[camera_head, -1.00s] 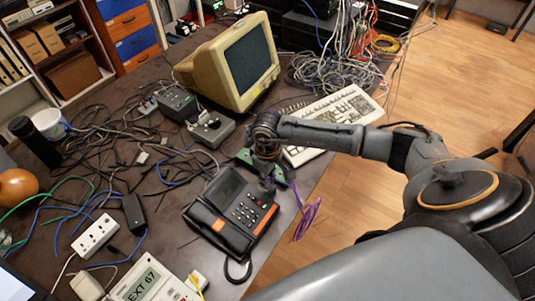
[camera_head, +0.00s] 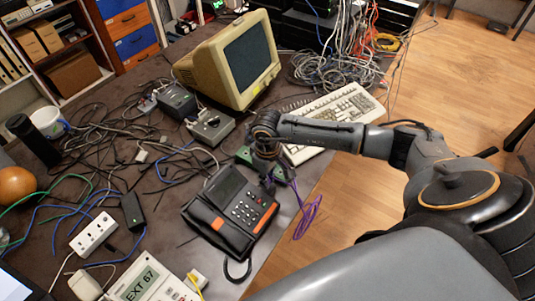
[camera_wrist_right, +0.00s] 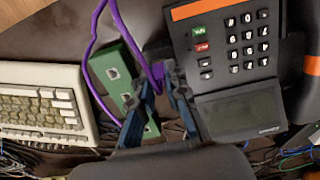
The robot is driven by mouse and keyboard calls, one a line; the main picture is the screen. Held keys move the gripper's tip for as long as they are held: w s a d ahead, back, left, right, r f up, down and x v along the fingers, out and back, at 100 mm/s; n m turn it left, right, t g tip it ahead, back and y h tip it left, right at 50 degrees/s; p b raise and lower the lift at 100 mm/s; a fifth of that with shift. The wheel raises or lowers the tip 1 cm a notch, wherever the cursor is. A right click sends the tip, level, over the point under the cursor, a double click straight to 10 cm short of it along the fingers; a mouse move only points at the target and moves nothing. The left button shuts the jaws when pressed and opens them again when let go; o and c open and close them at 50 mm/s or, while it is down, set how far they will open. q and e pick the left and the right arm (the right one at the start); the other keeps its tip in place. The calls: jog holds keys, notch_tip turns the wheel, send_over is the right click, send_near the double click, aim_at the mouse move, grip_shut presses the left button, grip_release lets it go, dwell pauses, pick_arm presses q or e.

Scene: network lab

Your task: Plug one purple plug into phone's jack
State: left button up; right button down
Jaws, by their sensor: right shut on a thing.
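The phone (camera_head: 232,210), dark with an orange strip, lies on the desk; its keypad and screen show upside down in the right wrist view (camera_wrist_right: 238,62). Its jack is not visible to me. My right gripper (camera_head: 268,176) is at the phone's far right edge, beside it. In the right wrist view the gripper (camera_wrist_right: 162,84) is shut on a purple plug (camera_wrist_right: 157,70), mostly hidden between the fingers. Its purple cable (camera_head: 306,215) hangs past the desk's right edge. A green block with square sockets (camera_wrist_right: 112,72) lies beside the fingers. My left gripper is out of view.
A beige keyboard (camera_head: 342,112) and an old monitor (camera_head: 238,65) stand beyond the gripper. Grey boxes (camera_head: 211,126) and tangled dark cables lie left of it. A white power strip (camera_head: 94,233) and an EXT 67 device (camera_head: 148,283) are in front.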

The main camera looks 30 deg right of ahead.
jog(key=shift+f+b, duration=0.45)
jog(key=shift+b, duration=0.15)
dwell(0.8)
jog(key=c, duration=1.3)
grip_release()
jog(key=shift+r, duration=0.25)
notch_tip(320, 180, up, 12)
jog(key=shift+f, duration=0.25)
